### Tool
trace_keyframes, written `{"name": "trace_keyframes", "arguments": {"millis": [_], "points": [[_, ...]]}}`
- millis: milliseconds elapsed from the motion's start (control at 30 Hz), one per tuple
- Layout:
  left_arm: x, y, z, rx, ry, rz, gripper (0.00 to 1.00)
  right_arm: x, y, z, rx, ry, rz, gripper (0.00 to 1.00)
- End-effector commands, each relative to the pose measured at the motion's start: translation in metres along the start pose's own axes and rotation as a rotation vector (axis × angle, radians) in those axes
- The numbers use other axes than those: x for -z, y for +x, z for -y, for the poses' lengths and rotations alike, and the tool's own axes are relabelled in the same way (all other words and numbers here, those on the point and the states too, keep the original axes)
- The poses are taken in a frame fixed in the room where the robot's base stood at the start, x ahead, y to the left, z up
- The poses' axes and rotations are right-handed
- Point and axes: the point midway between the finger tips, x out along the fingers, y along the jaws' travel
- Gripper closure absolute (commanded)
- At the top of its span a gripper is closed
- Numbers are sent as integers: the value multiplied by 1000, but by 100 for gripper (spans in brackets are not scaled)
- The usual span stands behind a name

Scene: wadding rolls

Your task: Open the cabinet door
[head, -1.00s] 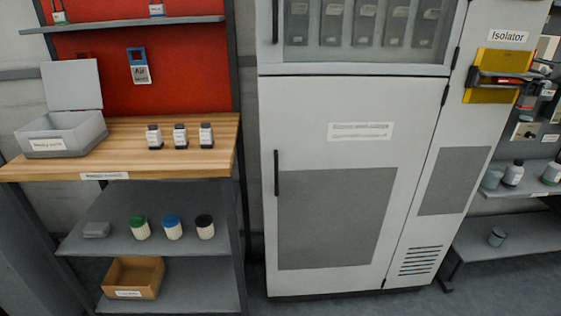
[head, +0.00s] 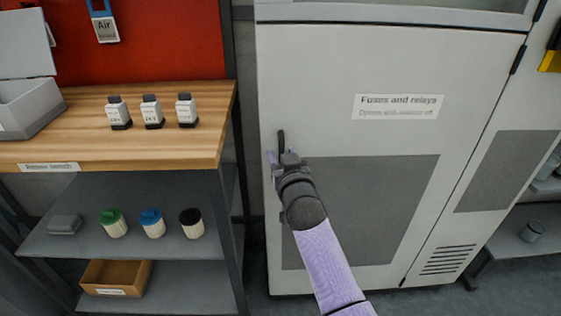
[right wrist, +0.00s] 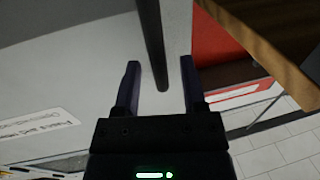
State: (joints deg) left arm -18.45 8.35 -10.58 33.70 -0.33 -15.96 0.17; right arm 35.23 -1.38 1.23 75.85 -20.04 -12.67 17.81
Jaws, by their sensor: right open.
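The cabinet door (head: 348,204) is light grey with a dark grey panel and a label reading "Fuses and relays"; it is closed. Its black vertical bar handle (head: 281,141) is near the door's left edge. My right gripper (head: 281,157) is at the handle's lower part, and the gripper and wrist hide that part. In the right wrist view the open fingers (right wrist: 160,61) show on both sides of the handle (right wrist: 151,45), whose end lies between them. I cannot tell whether either finger touches it. My left gripper is not in view.
A wooden workbench (head: 200,92) with several small bottles stands left of the cabinet; its dark leg (head: 236,190) is close to the door's handle side. Shelves beneath hold jars and a cardboard box (head: 116,277). Floor is free in front of the cabinet.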

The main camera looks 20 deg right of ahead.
Motion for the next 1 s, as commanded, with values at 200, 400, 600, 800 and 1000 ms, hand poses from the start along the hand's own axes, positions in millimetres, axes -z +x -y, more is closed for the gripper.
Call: {"name": "trace_keyframes", "arguments": {"millis": [200, 400, 600, 800, 1000], "points": [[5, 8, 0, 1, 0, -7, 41, 0, 12, 0, 0, 0, 1, 46], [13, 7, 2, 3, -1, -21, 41, 1, 12, 0, 0, 0, 1, 51], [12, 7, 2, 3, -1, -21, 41, 1, 12, 0, 0, 0, 1, 93], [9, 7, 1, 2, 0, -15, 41, 0, 12, 0, 0, 0, 1, 100], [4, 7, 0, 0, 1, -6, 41, 0, 12, 0, 0, 0, 1, 100]]}}
